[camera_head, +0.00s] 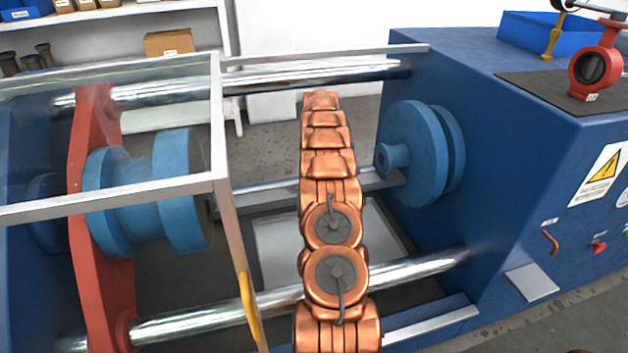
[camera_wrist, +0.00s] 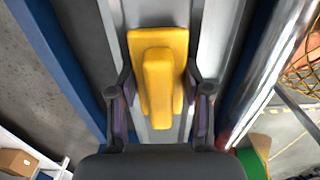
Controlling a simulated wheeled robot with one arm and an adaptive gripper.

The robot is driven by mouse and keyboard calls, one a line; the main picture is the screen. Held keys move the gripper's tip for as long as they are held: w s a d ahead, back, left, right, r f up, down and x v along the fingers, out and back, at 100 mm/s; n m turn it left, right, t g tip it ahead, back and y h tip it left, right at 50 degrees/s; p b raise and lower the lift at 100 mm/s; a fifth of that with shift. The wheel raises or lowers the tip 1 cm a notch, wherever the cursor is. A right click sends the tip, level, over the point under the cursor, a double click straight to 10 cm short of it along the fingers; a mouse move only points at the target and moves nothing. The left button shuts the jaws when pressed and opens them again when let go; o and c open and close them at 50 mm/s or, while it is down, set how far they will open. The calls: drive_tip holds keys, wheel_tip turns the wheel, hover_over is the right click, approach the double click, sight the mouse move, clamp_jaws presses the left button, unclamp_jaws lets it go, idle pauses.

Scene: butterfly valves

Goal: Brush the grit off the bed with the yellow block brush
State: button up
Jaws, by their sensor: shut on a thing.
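The yellow block brush (camera_wrist: 160,72) shows in the wrist view, with its raised handle between my fingers. My gripper (camera_wrist: 160,90) is shut on this brush, one dark finger on each side. The grey metal bed (camera_wrist: 203,22) runs behind the brush in the wrist view. I cannot tell whether the brush touches it. In the head view, part of the bed (camera_head: 380,226) shows low between the bars; my copper-coloured arm hides my gripper and the brush. I cannot make out any grit on the bed in either view.
Polished bars (camera_head: 420,268) run along the blue test bench (camera_head: 490,150). A clear framed guard (camera_head: 226,200) with a yellow handle stands left of my arm. Blue flanges (camera_head: 412,150) and a red plate (camera_head: 92,200) flank the gap. A red valve (camera_head: 597,65) stands on top.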

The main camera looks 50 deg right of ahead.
sight(276, 195)
drive_tip(key=shift+s+d, duration=0.2)
idle(0.3)
drive_tip(key=shift+w+a+f+b, duration=0.1)
drive_tip(key=shift+w+a+b, duration=0.05)
drive_tip(key=shift+w+a, duration=1.65)
drive_tip(key=shift+w+a+b, duration=0.15)
drive_tip(key=shift+w+a, duration=1.1)
drive_tip(key=shift+a, duration=1)
drive_tip(key=shift+w+a+f+b, duration=0.1)
drive_tip(key=shift+w+a+b, duration=0.05)
drive_tip(key=shift+w+a, duration=1.65)
drive_tip(key=shift+s+a, duration=0.25)
drive_tip(key=shift+s+d+r+p, duration=0.1)
drive_tip(key=shift+s+d+p, duration=0.1)
drive_tip(key=shift+s+d, duration=1.6)
drive_tip(key=shift+s+d+p, duration=0.25)
drive_tip(key=shift+s+d, duration=1.05)
drive_tip(key=shift+d, duration=0.95)
drive_tip(key=shift+s+d+r+p, duration=0.1)
drive_tip(key=shift+s+d+p, duration=0.1)
drive_tip(key=shift+s+d, duration=1.6)
drive_tip(key=shift+w+d+f, duration=0.1)
drive_tip(key=shift+w+d, duration=0.15)
drive_tip(key=shift+w, duration=0.05)
